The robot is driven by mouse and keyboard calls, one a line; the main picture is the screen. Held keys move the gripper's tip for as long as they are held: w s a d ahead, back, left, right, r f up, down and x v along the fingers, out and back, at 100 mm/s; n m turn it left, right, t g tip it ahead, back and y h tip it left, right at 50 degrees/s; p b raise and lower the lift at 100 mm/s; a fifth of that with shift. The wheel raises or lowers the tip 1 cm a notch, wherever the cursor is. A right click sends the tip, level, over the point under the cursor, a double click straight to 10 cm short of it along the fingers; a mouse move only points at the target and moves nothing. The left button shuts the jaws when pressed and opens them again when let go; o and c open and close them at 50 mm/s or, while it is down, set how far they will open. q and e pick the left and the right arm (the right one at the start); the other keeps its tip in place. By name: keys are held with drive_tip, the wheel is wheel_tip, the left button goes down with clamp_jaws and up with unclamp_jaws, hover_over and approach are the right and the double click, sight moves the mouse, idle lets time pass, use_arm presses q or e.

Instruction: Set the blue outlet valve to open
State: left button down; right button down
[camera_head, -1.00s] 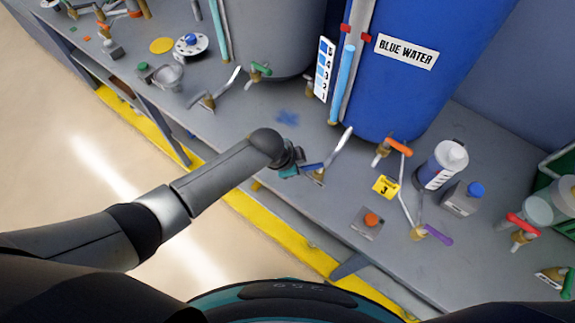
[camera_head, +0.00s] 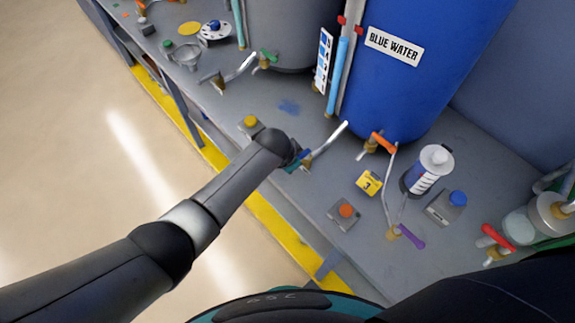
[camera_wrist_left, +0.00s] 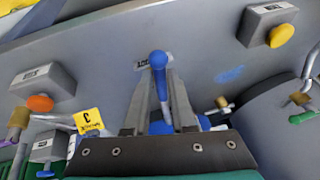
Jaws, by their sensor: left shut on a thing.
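The blue outlet valve shows in the head view as a small blue handle (camera_head: 303,155) at the foot of a pale metal outlet pipe (camera_head: 330,139), in front of the blue tank (camera_head: 400,85). My left gripper (camera_head: 294,161) is at this handle and covers much of the valve. In the left wrist view the blue handle (camera_wrist_left: 158,62), with a rounded end, stands between the two grey fingers of my left gripper (camera_wrist_left: 159,92), which is shut on it. The valve body is mostly hidden. My right gripper is not in view.
An orange-handled valve (camera_head: 383,142), a yellow number 3 tag (camera_head: 369,182) and an orange button box (camera_head: 345,212) are to the right. A yellow button box (camera_head: 250,124) is left of the gripper. A white-and-blue bottle (camera_head: 428,168) stands farther right.

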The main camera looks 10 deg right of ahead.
use_arm(q)
drive_tip(key=shift+s+d+n, duration=0.15)
drive_tip(key=shift+s+n, duration=0.1)
drive_tip(key=shift+n, duration=0.25)
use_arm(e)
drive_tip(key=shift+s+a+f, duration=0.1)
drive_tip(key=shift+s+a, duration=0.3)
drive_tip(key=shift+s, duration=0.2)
use_arm(q)
drive_tip(key=c, duration=0.8)
unclamp_jaws()
drive_tip(key=shift+o, duration=0.2)
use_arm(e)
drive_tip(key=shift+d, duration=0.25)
use_arm(q)
drive_tip(key=p+v, duration=0.4)
drive_tip(key=v, duration=1.1)
drive_tip(key=shift+d, duration=0.2)
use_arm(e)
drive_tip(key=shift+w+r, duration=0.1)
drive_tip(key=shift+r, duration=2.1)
use_arm(q)
drive_tip(key=shift+s, duration=0.15)
